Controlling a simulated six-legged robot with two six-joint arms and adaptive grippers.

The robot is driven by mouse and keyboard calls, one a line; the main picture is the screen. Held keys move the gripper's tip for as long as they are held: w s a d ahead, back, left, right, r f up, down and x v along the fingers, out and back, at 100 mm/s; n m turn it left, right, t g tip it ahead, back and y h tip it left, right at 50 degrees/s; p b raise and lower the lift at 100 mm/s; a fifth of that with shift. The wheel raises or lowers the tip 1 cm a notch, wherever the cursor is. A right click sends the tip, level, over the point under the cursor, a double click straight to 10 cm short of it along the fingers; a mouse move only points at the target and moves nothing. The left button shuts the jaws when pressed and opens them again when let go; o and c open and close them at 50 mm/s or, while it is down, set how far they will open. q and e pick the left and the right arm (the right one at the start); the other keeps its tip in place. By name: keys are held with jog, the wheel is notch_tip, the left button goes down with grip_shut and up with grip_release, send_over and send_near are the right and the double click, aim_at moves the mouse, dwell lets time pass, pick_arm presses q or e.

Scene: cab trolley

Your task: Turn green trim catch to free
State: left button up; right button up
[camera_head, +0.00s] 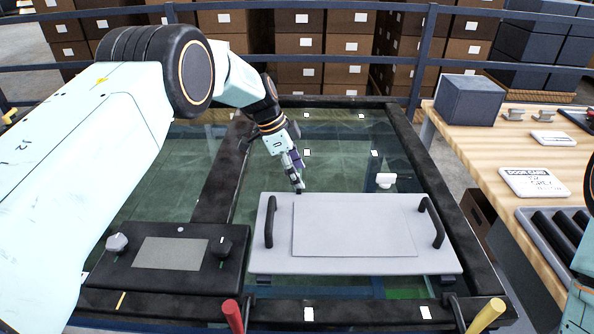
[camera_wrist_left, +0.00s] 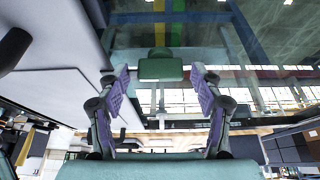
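A green block (camera_wrist_left: 160,68), which looks like the trim catch, shows in the left wrist view ahead of and between my left fingertips. I cannot make it out in the head view, where the gripper or panel may cover it. My left gripper (camera_wrist_left: 158,82) is open, its two purple-padded fingers wide apart with nothing between the pads. In the head view my left gripper (camera_head: 298,182) points down at the far edge of the grey panel (camera_head: 278,255). My right gripper is out of view.
The grey panel has two black handles (camera_head: 269,222) (camera_head: 431,222). A black control box (camera_head: 120,272) with knobs stands left of it. Both are over a dark-framed glass surface (camera_head: 300,130). Red (camera_head: 233,316) and yellow (camera_head: 486,316) levers are in front. A wooden bench (camera_head: 480,145) is at right.

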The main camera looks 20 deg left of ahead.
pick_arm(q)
jog(key=c, duration=1)
